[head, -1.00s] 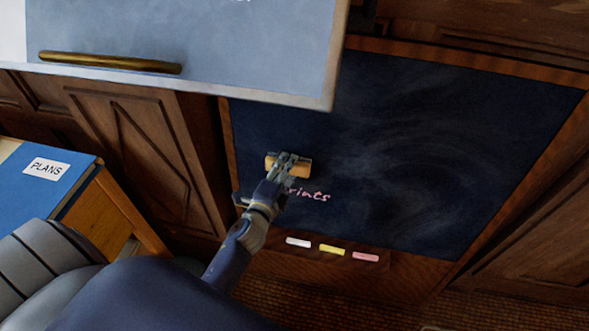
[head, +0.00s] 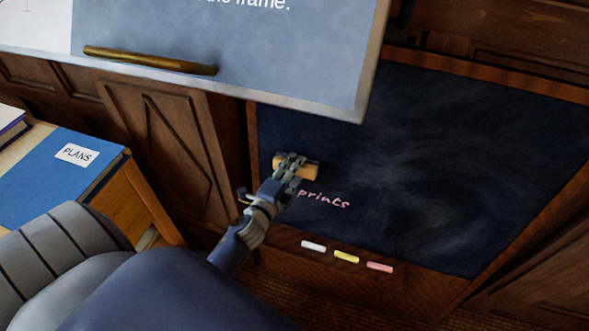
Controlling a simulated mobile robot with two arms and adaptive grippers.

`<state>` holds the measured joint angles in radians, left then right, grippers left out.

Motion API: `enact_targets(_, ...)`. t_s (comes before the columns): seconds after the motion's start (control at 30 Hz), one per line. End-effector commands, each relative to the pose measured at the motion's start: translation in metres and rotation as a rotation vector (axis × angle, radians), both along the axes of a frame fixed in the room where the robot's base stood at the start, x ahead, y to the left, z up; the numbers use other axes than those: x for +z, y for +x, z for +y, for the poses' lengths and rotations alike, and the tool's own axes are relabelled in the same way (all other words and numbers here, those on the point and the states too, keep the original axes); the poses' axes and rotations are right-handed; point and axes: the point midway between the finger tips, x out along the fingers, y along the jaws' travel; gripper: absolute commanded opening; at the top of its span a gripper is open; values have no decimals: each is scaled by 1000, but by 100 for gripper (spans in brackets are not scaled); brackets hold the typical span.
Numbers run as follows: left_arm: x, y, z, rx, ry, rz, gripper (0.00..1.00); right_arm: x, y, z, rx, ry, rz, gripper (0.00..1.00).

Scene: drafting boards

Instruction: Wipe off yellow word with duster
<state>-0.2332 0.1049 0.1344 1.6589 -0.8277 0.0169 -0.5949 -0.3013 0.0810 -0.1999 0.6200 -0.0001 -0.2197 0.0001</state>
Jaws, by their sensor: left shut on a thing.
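The dark chalkboard (head: 440,160) stands in a wooden frame, with pale smears across its surface. My left gripper (head: 293,168) is shut on the duster (head: 309,172), a tan block, at the left part of the board. I cannot tell whether the duster touches the board. A pink chalk word ending in "prints" (head: 324,200) is just below and right of the duster; my gripper may hide its start. No yellow word shows on the visible board. My right gripper is not in view.
White chalk (head: 313,246), yellow chalk (head: 346,257) and pink chalk (head: 379,267) lie on the ledge below the board. A blue-grey panel (head: 290,60) overhangs the upper left. A blue "PLANS" folder (head: 50,185) lies on a wooden stand at left.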

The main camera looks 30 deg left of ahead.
Motion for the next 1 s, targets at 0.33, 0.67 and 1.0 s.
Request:
enact_targets(0.33,4,-33,-8,0,-1,1,22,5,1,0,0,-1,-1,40)
enact_targets(0.67,8,-56,-14,0,0,-1,22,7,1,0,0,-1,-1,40)
enact_targets(1.0,8,-57,-14,0,0,0,22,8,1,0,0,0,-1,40)
